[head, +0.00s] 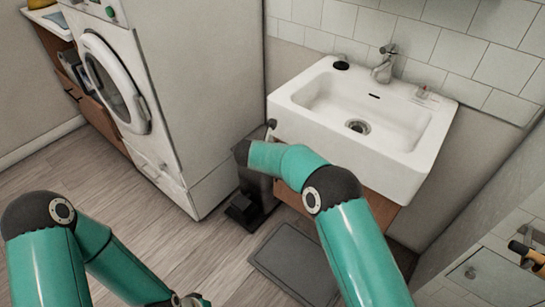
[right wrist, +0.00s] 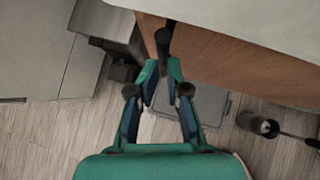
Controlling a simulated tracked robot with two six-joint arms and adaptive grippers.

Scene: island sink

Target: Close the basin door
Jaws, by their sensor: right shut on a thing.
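The white basin (head: 375,112) is mounted on the tiled wall, with a brown wooden door (head: 381,208) below it, mostly hidden by my right arm in the head view. In the right wrist view the wooden door (right wrist: 240,62) slopes under the pale basin edge (right wrist: 250,20). My right gripper (right wrist: 161,68) has its fingertips together at a dark handle (right wrist: 163,38) by the door's left end, and is shut on it. I cannot tell exactly how far the door stands open. In the head view the right fingers are hidden behind my arm.
A white washing machine (head: 165,100) stands left of the basin. A dark pedal bin (head: 247,208) is between them on the wooden floor. A grey flat mat (head: 293,262) lies below the basin. A dark round object (right wrist: 258,125) with a long handle is on the right.

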